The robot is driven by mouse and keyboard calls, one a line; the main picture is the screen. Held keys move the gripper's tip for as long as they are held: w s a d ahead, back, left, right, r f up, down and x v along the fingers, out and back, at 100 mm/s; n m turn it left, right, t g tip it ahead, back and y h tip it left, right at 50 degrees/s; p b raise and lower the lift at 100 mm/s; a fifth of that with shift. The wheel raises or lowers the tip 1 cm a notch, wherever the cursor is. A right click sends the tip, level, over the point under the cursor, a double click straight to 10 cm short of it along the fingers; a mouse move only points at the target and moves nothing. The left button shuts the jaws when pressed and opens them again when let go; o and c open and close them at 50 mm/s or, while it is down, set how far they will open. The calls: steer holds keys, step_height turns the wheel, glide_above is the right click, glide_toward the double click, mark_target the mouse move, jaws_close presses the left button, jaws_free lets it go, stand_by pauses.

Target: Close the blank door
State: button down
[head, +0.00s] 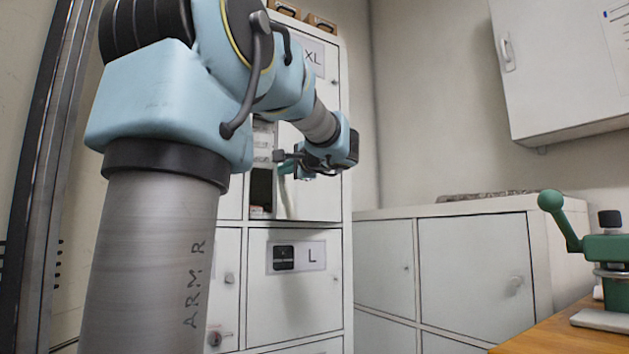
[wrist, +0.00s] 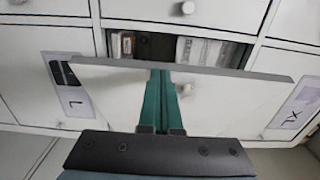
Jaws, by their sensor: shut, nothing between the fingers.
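The blank door (head: 312,195) is the unlabelled white door between the XL door (head: 312,62) and the L door (head: 300,300). It stands partly open, with a dark gap into its compartment (head: 261,188) on its left. In the wrist view the door (wrist: 230,98) shows its outer face and free edge, with the open compartment (wrist: 150,46) beyond. My gripper (head: 283,168) is at the door's outer side. Its teal fingers (wrist: 160,75) are together and empty, over the door face near the free edge. The knob (wrist: 187,88) is partly hidden beside them. I cannot tell whether they touch.
The compartment holds white and brown items (wrist: 195,50). A low grey cabinet (head: 470,265) stands to the right. A green hand press (head: 600,245) stands on a wooden bench (head: 550,335). A white wall cabinet (head: 560,70) hangs at upper right.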

steer(key=w+a+b, duration=0.1)
steer(key=w+a, duration=0.6)
steer(key=a, duration=0.1)
steer(key=shift+a, duration=0.3)
steer(key=shift+s, duration=0.1)
